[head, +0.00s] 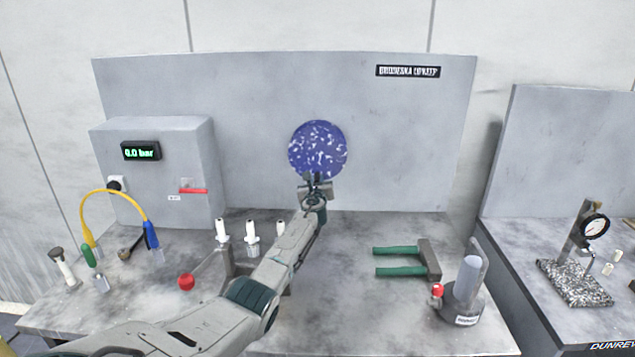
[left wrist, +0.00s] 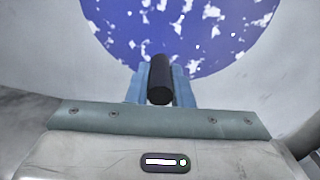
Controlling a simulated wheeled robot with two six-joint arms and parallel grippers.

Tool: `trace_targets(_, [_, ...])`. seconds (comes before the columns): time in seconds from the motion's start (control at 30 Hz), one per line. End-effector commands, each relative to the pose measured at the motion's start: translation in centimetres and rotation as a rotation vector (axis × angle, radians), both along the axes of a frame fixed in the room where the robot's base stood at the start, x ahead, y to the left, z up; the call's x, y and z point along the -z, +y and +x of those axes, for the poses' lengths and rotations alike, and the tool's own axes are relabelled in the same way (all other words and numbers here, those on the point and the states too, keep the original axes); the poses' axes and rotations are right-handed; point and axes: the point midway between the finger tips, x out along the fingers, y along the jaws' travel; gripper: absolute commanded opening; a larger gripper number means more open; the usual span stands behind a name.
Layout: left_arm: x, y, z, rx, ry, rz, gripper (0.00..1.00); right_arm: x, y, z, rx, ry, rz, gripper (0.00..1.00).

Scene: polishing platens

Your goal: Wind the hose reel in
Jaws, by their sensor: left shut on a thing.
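The hose reel (head: 318,146) is a round blue disc with white speckles, upright in front of the grey back panel. Its lower part fills the top of the left wrist view (left wrist: 215,30). My left gripper (head: 316,186) is at the reel's lower edge, its arm reaching up from the bottom left. In the left wrist view, its two bluish fingers (left wrist: 158,88) are shut on a short black handle (left wrist: 159,78) in front of the disc. The hose itself cannot be made out. My right gripper is not in view.
A grey box (head: 160,170) with a display reading 0.0 bar stands at left. A yellow hose loop (head: 112,192), white nozzles (head: 252,231) and a red ball-ended lever (head: 187,282) are near my left arm.

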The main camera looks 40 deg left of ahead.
Motion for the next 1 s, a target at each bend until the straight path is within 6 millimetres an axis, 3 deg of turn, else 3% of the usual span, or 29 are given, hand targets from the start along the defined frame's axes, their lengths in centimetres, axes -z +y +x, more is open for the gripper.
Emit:
trace_targets(0.03, [-1.2,0.4,0.1,-0.004,-0.013,0.007,0.24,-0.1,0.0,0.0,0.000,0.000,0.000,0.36])
trace_targets(0.13, [-1.0,0.3,0.1,-0.003,-0.011,0.005,0.41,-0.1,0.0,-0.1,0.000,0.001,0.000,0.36])
trace_targets(0.57, [-0.6,-0.3,-0.5,-0.001,-0.005,0.002,0.41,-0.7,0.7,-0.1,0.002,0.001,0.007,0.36])
trace_targets(0.73, [-0.7,-1.5,-2.3,0.000,-0.004,0.001,0.41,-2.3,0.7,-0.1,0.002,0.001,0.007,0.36])
trace_targets(1.0, [-0.5,-3.8,-5.9,0.000,-0.006,0.003,0.41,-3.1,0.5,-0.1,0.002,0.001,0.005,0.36])
